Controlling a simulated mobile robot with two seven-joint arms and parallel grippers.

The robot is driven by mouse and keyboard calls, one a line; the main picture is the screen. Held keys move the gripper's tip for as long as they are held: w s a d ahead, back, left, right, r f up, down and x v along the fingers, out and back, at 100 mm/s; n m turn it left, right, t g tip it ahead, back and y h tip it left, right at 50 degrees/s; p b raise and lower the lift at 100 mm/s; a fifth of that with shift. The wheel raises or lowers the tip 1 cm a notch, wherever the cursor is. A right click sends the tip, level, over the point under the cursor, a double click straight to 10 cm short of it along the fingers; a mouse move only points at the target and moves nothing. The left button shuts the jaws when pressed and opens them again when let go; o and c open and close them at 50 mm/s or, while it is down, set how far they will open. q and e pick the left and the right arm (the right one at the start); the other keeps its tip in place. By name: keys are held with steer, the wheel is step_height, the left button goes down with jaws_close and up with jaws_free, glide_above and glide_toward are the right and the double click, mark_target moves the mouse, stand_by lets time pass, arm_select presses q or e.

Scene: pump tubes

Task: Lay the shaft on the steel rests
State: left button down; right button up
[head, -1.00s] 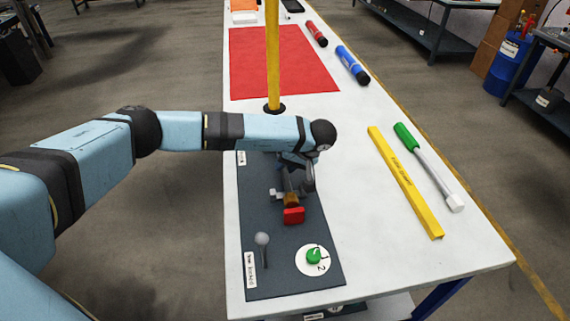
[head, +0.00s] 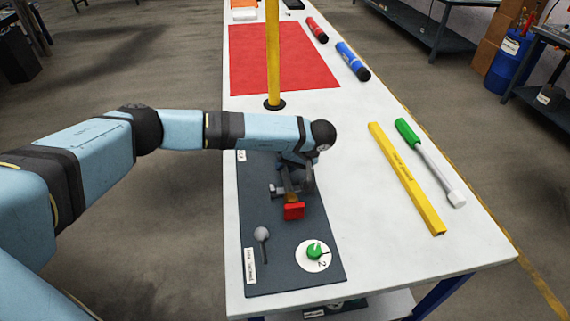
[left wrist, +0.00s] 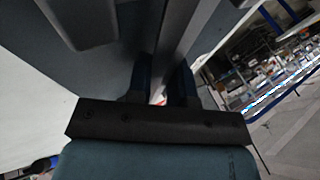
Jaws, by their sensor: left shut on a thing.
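My left gripper (head: 296,184) hangs low over the dark mat (head: 325,258). In the left wrist view, a long grey bar (left wrist: 182,38) runs down to the fingers; I take it for the shaft, which the gripper is shut on. In the head view the arm and gripper hide most of it. A red block (head: 293,211) shows just in front of the gripper, and small grey metal parts (head: 277,191) show beside it. I cannot tell the steel rests apart from the gripper, or whether the shaft touches them. My right gripper is not in view.
A grey ball-topped lever (head: 262,236) and a green knob on a white dial (head: 314,250) occupy the mat's front. A yellow post (head: 273,60) stands behind the arm. A yellow bar (head: 405,178) and a green-handled tool (head: 430,160) lie right. The white tabletop between is clear.

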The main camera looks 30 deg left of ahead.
arm_select(q)
steer(key=shift+s+f, duration=0.1)
steer(key=shift+f, duration=0.15)
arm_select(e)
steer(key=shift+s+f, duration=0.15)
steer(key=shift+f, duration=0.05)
arm_select(q)
steer(key=c, duration=1.2)
jaws_free()
steer(key=shift+o, duration=1.3)
steer(key=shift+s, duration=0.2)
steer(key=shift+d+f, duration=0.15)
steer(key=shift+c, duration=0.4)
steer(key=shift+o, duration=0.4)
steer(key=v, duration=0.3)
steer(key=shift+w+d, duration=0.1)
steer(key=shift+w, duration=0.1)
steer(key=v, duration=1.1)
steer(key=shift+a+r, duration=0.35)
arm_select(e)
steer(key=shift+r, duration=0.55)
